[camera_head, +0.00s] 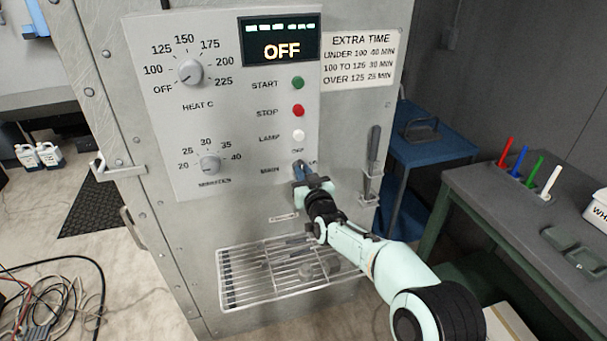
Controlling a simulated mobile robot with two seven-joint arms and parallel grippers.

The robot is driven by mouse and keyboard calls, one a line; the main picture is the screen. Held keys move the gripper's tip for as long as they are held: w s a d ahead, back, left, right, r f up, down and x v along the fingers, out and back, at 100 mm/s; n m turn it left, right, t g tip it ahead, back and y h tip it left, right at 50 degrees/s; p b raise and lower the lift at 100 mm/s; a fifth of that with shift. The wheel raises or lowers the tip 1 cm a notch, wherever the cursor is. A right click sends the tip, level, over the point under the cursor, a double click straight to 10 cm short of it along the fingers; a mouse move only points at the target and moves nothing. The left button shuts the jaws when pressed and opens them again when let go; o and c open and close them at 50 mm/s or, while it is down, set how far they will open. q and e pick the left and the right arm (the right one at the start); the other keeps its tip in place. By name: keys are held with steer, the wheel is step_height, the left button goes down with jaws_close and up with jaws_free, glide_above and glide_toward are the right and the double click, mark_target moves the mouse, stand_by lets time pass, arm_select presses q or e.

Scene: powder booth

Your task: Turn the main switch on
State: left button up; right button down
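The main switch (297,164) is low on the right of the grey control panel (225,125), beside the word MAIN. Only a little of it shows, with a label above it that seems to read OFF. My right gripper (302,172) is at the switch, and its fingers cover most of it. I cannot tell whether the fingers are closed on it or which way the switch points. The dark display (281,40) above reads OFF. My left gripper is not in view.
Above the switch are a white lamp button (298,135), a red stop button (298,110) and a green start button (298,83). A wire rack (250,277) juts out below. A dark-handled tool (372,160) hangs close on the right. A table (480,190) stands further right.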

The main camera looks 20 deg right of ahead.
arm_select(q)
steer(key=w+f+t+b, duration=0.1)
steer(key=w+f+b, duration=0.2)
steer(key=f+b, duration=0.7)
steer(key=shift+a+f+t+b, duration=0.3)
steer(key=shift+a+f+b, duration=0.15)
steer(key=shift+b, duration=0.45)
arm_select(e)
steer(key=shift+d+f+m, duration=0.1)
steer(key=shift+m, duration=2.9)
steer(key=shift+d+f+m, duration=0.1)
steer(key=shift+f+m, duration=0.05)
steer(key=shift+m, duration=2.85)
steer(key=shift+d+f+m, duration=0.1)
steer(key=shift+m, duration=2.9)
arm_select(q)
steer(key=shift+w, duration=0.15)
arm_select(e)
steer(key=c, duration=1.2)
jaws_free()
steer(key=shift+o, duration=0.2)
